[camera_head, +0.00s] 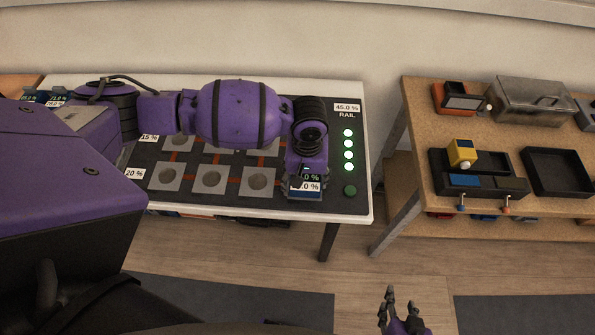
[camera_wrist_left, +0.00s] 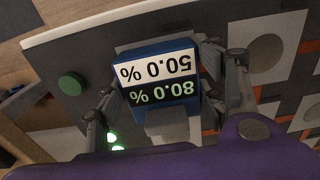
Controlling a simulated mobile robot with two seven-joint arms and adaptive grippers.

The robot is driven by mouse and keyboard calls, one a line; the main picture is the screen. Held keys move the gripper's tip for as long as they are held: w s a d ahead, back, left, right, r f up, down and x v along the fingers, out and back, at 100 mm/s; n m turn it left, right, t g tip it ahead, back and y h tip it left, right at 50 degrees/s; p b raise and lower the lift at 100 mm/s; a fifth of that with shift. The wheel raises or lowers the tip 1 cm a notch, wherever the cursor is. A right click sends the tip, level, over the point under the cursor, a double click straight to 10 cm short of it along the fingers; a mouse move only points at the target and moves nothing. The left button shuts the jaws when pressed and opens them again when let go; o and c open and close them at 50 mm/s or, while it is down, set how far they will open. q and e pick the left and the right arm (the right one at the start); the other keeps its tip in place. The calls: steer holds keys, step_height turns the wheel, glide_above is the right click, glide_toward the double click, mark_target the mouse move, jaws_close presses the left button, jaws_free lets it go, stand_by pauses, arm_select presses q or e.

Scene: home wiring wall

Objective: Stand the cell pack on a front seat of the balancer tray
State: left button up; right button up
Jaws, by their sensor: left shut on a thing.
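My left gripper (camera_wrist_left: 165,85) is shut on the cell pack (camera_wrist_left: 158,62), a blue block with a white 50.0 % label and a dark 80.0 % label. In the head view the pack (camera_head: 305,188) shows below my left gripper (camera_head: 304,172), near the tray's front right. I cannot tell whether the pack touches the tray. The dark balancer tray (camera_head: 345,208) has grey square seats with round recesses, joined by red lines. One front seat (camera_head: 257,180) is left of the pack and shows empty; it is also in the wrist view (camera_wrist_left: 265,56). My right gripper (camera_head: 400,308) is open and empty, low in the head view.
More front seats (camera_head: 208,179) are empty; my left arm hides part of the back row. Green lights (camera_head: 348,144) and a green button (camera_head: 350,190) are at the tray's right. A wooden bench (camera_head: 420,120) at the right holds a black tray (camera_head: 556,172) and a metal box (camera_head: 535,98).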

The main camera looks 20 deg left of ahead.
arm_select(q)
steer(key=o, duration=1.3)
step_height(320, 180, up, 12)
steer(key=p, duration=0.1)
steer(key=shift+r, duration=0.15)
arm_select(e)
steer(key=shift+w+a+r, duration=0.15)
steer(key=shift+r, duration=0.3)
